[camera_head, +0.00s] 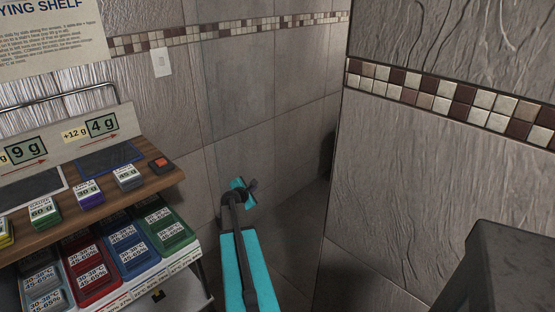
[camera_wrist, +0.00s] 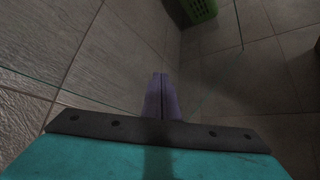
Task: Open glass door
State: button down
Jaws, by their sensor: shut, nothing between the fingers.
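I cannot make out the glass door clearly. Thin greenish lines in the wrist view, one at the left and one at the upper right, look like glass edges, but I cannot tell whether they belong to the door. No handle is plain in either view. My gripper (camera_head: 253,186) is in front of the grey tiled wall in the head view, right of the shelf. In the wrist view its two fingers (camera_wrist: 161,80) are pressed together with nothing between them.
A wooden shelf (camera_head: 155,178) with labelled blocks stands at the left, with coloured trays (camera_head: 160,228) below it. A tiled wall corner (camera_head: 430,190) juts out at the right. A green crate (camera_wrist: 199,9) sits on the floor at the top of the wrist view.

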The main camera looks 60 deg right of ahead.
jog(key=a+f+m+g+y, duration=0.1)
jog(key=a+f+m+y, duration=0.1)
jog(key=a+f, duration=0.85)
jog(key=a+f+m+y, duration=0.25)
jog(key=a+f, duration=0.25)
jog(key=a, duration=1.1)
jog(key=a+f+m+g+y, duration=0.1)
jog(key=a+f+m+y, duration=0.15)
jog(key=a+f, duration=0.8)
jog(key=s+a+f+m+g+y, duration=0.1)
jog(key=s+a+g, duration=0.1)
jog(key=s+a, duration=0.5)
jog(key=s+a+f+m+g+y, duration=0.1)
jog(key=s+a, duration=0.5)
jog(key=a, duration=0.9)
jog(key=s+a+f+m+g+y, duration=0.1)
jog(key=s+a+f+g+y, duration=0.1)
jog(key=s+a, duration=0.5)
jog(key=a+y, duration=0.1)
jog(key=a, duration=0.3)
jog(key=shift+s+g, duration=0.3)
jog(key=shift+g, duration=0.1)
jog(key=shift+s, duration=0.1)
